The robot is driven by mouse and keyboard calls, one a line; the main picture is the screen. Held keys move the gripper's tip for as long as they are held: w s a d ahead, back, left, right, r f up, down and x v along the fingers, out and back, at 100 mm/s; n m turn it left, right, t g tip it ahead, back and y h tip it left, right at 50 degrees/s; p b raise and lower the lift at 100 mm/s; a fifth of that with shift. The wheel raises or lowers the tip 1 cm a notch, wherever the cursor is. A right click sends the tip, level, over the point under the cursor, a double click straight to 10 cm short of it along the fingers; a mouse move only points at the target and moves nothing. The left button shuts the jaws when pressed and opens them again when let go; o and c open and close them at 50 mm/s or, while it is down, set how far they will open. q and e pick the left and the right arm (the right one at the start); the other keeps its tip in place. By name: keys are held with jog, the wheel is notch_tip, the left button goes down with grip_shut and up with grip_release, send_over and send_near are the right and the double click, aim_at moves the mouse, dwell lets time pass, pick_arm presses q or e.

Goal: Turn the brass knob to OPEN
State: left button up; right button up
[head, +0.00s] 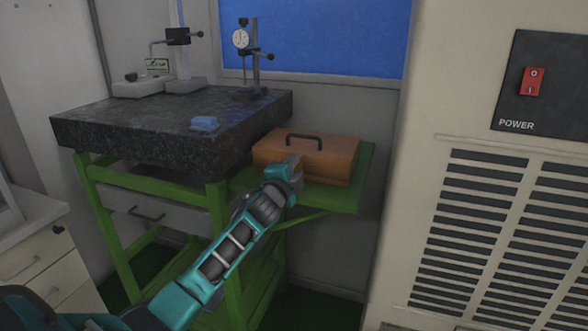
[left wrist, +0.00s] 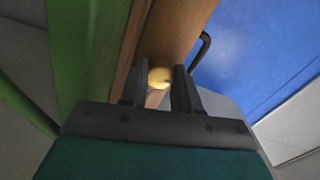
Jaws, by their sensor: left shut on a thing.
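The brass knob (left wrist: 160,77) shows in the left wrist view as a round yellow disc on the side of a wooden box. My left gripper (left wrist: 160,88) has its two dark fingers on either side of the knob and is shut on it. In the head view the wooden box (head: 330,158) with a dark top handle sits on a green side shelf. My left gripper (head: 296,168) is at the box's front face there and hides the knob. I cannot read any OPEN mark or the knob's angle. My right gripper is not in view.
A dark granite surface plate (head: 130,130) on a green stand is left of the box. A beige cabinet (head: 465,100) with a red power switch (head: 533,81) stands at right.

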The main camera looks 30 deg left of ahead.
pick_arm(q)
jog(key=o, duration=1.1)
jog(key=shift+c, duration=0.2)
jog(key=v, duration=1.3)
jog(key=shift+p, duration=0.3)
jog(key=shift+f, duration=0.15)
jog(key=s+d+f+n+g+h, duration=0.3)
jog(key=s+d+f+n, duration=0.2)
jog(key=s+d+f, duration=0.4)
jog(key=s+d+f+n+g+h, duration=0.3)
jog(key=s+d+f+n, duration=0.2)
jog(key=s+d+f, duration=0.5)
notch_tip(320, 180, down, 7)
jog(key=shift+s+r+g+h, duration=0.2)
jog(key=shift+s+g+h, duration=0.1)
jog(key=shift+s, duration=0.9)
